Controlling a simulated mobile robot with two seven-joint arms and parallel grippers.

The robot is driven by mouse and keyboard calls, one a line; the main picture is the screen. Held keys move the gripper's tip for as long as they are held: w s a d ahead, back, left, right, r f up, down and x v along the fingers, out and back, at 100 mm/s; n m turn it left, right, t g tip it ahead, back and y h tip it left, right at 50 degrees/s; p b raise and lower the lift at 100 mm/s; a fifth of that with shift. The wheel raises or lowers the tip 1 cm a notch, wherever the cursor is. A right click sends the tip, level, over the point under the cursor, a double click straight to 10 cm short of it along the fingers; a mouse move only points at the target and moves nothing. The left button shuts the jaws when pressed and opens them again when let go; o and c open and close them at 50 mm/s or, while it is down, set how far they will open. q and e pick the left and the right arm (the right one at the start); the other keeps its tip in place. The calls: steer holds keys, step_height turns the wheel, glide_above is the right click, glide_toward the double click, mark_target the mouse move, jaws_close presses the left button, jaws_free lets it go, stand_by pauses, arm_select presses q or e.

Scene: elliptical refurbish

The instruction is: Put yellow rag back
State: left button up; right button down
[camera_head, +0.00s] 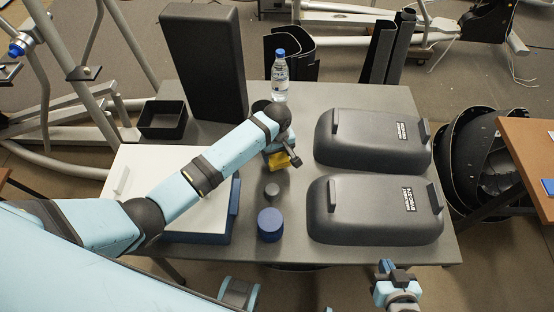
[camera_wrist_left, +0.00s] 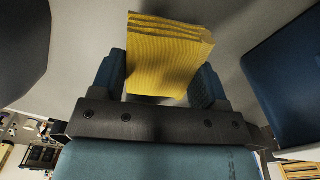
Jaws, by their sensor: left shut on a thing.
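The yellow rag (camera_wrist_left: 165,58) is a folded, ribbed cloth between the two fingers of my left gripper (camera_wrist_left: 163,82) in the left wrist view. The gripper is shut on it. In the head view the yellow rag (camera_head: 279,160) shows partly below my left gripper (camera_head: 281,154), over the middle of the grey table (camera_head: 300,105). My arm hides part of it. I cannot tell whether the rag touches the table. My right gripper (camera_head: 389,268) is at the lower right, in front of the table edge; its fingers are too small to judge.
Two dark covers (camera_head: 372,140) (camera_head: 374,212) lie on the table's right side. A water bottle (camera_head: 280,78) stands at the back. A white-lidded box (camera_head: 150,165) and an open black tray (camera_head: 162,120) are left.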

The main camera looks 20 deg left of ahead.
mark_target(277, 160)
arm_select(q)
steer(key=shift+f, duration=2.05)
steer(key=shift+f, duration=0.15)
steer(key=o, duration=0.8)
steer(key=shift+o, duration=0.2)
step_height(277, 160, up, 12)
steer(key=shift+r, duration=0.2)
